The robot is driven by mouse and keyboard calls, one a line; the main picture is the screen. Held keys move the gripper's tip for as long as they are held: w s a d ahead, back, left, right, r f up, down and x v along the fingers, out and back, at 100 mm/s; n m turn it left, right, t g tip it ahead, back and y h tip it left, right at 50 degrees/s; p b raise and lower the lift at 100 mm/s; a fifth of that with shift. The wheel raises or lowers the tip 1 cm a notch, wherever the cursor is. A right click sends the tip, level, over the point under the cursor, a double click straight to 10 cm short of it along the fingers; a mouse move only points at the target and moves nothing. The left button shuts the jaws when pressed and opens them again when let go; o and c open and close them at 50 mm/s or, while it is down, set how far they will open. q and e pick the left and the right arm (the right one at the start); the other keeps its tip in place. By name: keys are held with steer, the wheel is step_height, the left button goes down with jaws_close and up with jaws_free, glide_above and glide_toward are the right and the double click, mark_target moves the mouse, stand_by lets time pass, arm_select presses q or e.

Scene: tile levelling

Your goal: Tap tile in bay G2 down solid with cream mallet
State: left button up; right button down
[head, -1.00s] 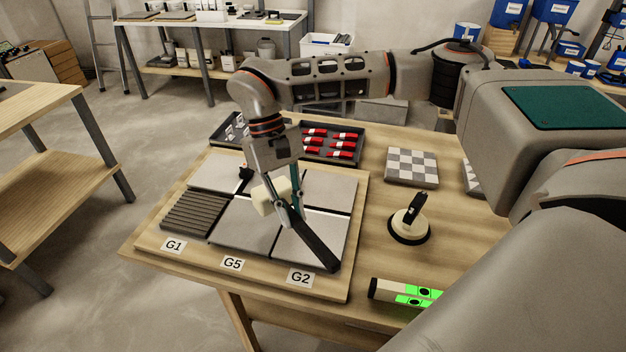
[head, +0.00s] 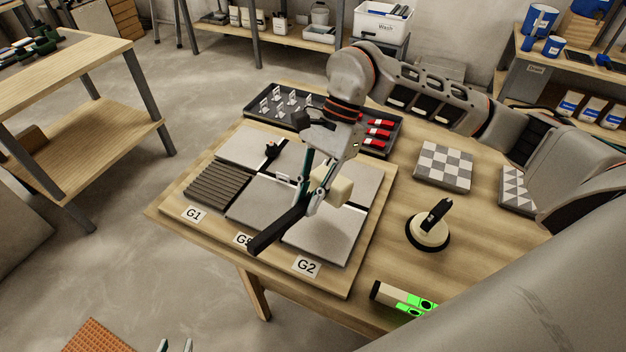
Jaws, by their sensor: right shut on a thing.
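The cream mallet has a cream block head (head: 334,188) and a black handle (head: 275,232). My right gripper (head: 308,207) is shut on the handle near the head. The head hangs over the far side of the bay G2 tile, and the handle slopes toward the front left, across the G5 tile. I cannot tell whether the head touches a tile. The grey G2 tile (head: 325,238) lies in the front right bay, behind the G2 label (head: 307,266), partly hidden by gripper and mallet. My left gripper (head: 175,347) shows only two separated fingertips at the bottom edge, away from the board.
A grooved tile (head: 220,184) lies by G1. A black tray (head: 262,112) with clips and red pieces stands behind the board. A suction cup (head: 428,233), a green level (head: 404,300) and a checkered tile (head: 443,166) lie to the right.

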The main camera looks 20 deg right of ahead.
steer(key=m+t, duration=0.1)
steer(key=r+m+y, duration=0.1)
steer(key=m, duration=0.1)
steer(key=shift+s+d+r+t+p, duration=0.1)
steer(key=shift+d+r+t+p, duration=0.05)
steer(key=shift+r+t+p, duration=0.2)
steer(key=m, duration=0.1)
steer(key=r+m+t, duration=0.1)
steer(key=shift+d+m+t, duration=0.25)
steer(key=shift+d+m, duration=0.05)
steer(key=shift+m, duration=0.1)
steer(key=shift+w, duration=0.2)
steer(key=shift+f+b, duration=2.25)
steer(key=shift+f, duration=2)
step_height(320, 180, up, 5)
steer(key=p, duration=0.2)
steer(key=shift+p, duration=0.35)
steer(key=shift+f, duration=0.15)
